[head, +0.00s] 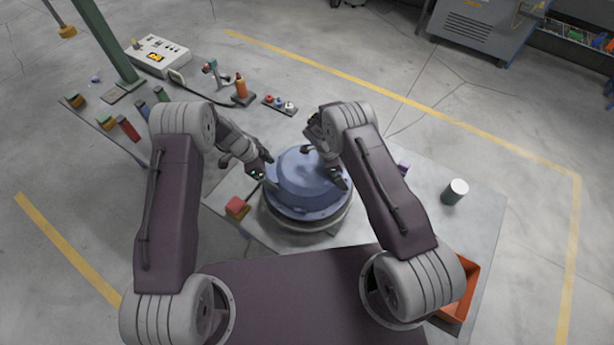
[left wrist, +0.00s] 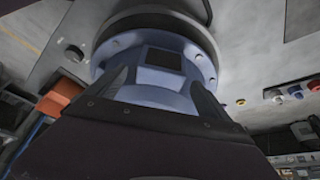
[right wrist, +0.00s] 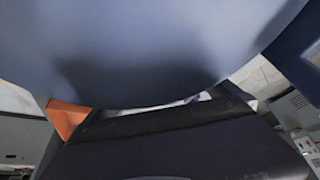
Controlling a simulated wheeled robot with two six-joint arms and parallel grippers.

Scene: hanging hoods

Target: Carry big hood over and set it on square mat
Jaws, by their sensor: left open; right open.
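The big hood (head: 303,183) is a blue dome with a bolted flange, resting on a round grey base on the table. In the left wrist view the hood (left wrist: 155,85) shows its flange and a dark square patch between my open left fingers. My left gripper (head: 262,174) is at the hood's left side; contact is unclear. My right gripper (head: 325,165) is over the hood's right side and hides part of it. In the right wrist view the hood (right wrist: 150,45) fills the upper part, very close; the fingertips are not clear there. I cannot make out a square mat.
A red block (head: 237,207) lies left of the hood. A white-topped can (head: 455,190) stands to the right, and an orange bin (head: 460,290) sits at front right. Bottles, a control box (head: 155,57) and a green post (head: 107,42) are at back left.

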